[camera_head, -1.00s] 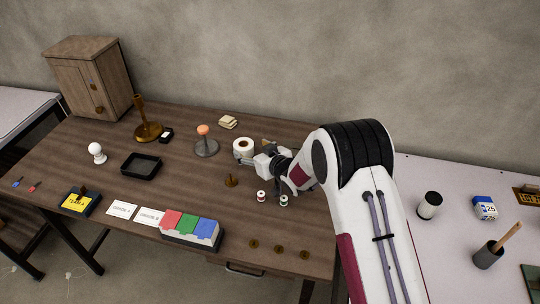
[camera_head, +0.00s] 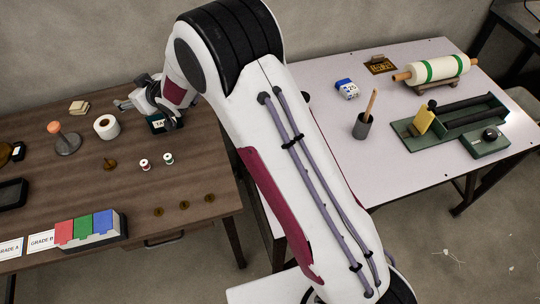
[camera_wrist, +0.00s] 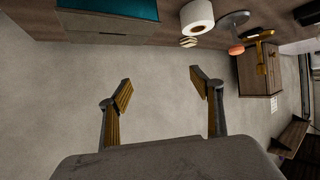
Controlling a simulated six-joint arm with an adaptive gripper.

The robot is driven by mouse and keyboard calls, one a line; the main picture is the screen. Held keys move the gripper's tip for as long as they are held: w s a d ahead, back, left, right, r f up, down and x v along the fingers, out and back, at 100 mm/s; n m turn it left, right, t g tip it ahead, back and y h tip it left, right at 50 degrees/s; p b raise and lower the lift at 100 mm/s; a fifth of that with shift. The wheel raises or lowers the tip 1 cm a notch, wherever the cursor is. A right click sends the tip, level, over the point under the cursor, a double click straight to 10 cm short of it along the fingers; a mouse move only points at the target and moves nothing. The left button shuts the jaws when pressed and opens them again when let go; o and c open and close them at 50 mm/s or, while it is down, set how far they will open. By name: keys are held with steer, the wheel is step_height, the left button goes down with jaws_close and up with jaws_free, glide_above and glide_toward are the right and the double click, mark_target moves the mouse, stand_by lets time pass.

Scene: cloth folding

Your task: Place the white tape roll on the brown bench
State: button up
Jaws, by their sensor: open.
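The white tape roll (camera_head: 107,126) stands on the brown bench (camera_head: 70,185), toward its back right. It also shows at the top of the wrist view (camera_wrist: 198,17). My gripper (camera_head: 122,103) is just behind and to the right of the roll, apart from it, with its fingers pointing left. In the wrist view the fingers (camera_wrist: 163,82) are spread wide with nothing between them. A dark teal box (camera_head: 158,124) with a label reading in part "TA" sits on the bench right of the roll, partly hidden by my arm.
A stand with an orange knob (camera_head: 66,140) is left of the roll. Two small spools (camera_head: 156,161) and a brown stamp-like piece (camera_head: 110,163) lie in front. A white table (camera_head: 415,185) on the right holds a rolling pin (camera_head: 440,68) and a dark cup (camera_head: 362,125).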

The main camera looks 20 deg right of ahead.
steer(key=s+d+r+m+h, duration=0.1)
steer(key=s+d+r+h, duration=0.1)
steer(key=s+d+r, duration=0.45)
steer(key=s+d+r+m+g+h, duration=0.15)
steer(key=s+d+r, duration=0.25)
steer(key=d, duration=0.5)
steer(key=s+d+r+m+t+h, duration=0.1)
steer(key=s+d+r+m+h, duration=0.1)
steer(key=s+d+r, duration=0.5)
steer(key=s+d+m+g, duration=0.1)
steer(key=s+d, duration=0.2)
steer(key=s, duration=0.6)
steer(key=s+d+f+m+g+h, duration=0.1)
steer(key=s+d+g, duration=0.1)
steer(key=s, duration=0.8)
steer(key=s+d+f+m+g, duration=0.1)
steer(key=s+d, duration=0.3)
steer(key=s, duration=0.5)
steer(key=shift+s+d+f, duration=0.2)
steer(key=shift+s+d, duration=0.05)
steer(key=shift+d, duration=0.15)
